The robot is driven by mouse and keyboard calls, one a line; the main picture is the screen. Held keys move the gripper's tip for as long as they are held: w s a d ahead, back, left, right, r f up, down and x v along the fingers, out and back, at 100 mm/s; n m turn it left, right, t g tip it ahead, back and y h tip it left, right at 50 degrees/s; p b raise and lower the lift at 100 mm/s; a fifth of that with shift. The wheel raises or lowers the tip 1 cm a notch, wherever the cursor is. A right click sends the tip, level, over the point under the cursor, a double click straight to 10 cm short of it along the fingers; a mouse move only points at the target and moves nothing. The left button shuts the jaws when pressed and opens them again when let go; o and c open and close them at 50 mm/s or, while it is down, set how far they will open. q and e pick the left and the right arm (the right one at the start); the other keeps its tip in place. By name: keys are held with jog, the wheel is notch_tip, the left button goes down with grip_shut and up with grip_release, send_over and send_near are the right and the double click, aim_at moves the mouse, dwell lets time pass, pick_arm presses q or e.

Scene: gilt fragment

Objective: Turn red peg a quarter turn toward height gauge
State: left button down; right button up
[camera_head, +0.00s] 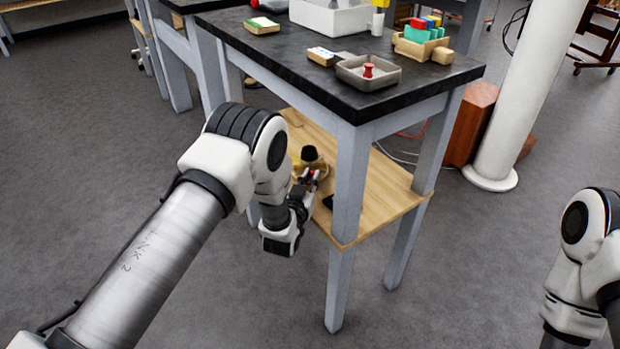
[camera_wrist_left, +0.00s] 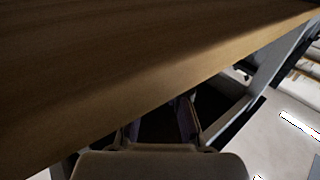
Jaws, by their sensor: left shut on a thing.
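My left gripper (camera_head: 310,177) is at the near edge of the table's lower wooden shelf. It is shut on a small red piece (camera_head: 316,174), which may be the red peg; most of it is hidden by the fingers. In the left wrist view the fingers (camera_wrist_left: 160,128) are in dark shadow and what they hold cannot be made out. Just behind the gripper on the shelf stands a brass-coloured thing with a black top (camera_head: 310,156). A red spool-shaped piece (camera_head: 368,70) stands in a grey tray on the tabletop. I cannot tell which thing is the height gauge. My right gripper is out of view.
The lower shelf (camera_head: 385,190) is mostly bare to the right, behind a grey table leg (camera_head: 349,185). The black tabletop (camera_head: 290,62) above carries the grey tray (camera_head: 385,81), a rack of coloured blocks (camera_head: 420,45) and a white bin. A white column (camera_head: 520,90) stands right.

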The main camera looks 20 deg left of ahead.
pick_arm(q)
jog(key=shift+w+d+r+n+y, duration=0.15)
jog(key=shift+d+n+y, duration=0.2)
jog(key=shift+y, duration=0.25)
jog(key=shift+n+y, duration=0.35)
jog(key=shift+y, duration=0.15)
jog(key=c, duration=1.2)
grip_release()
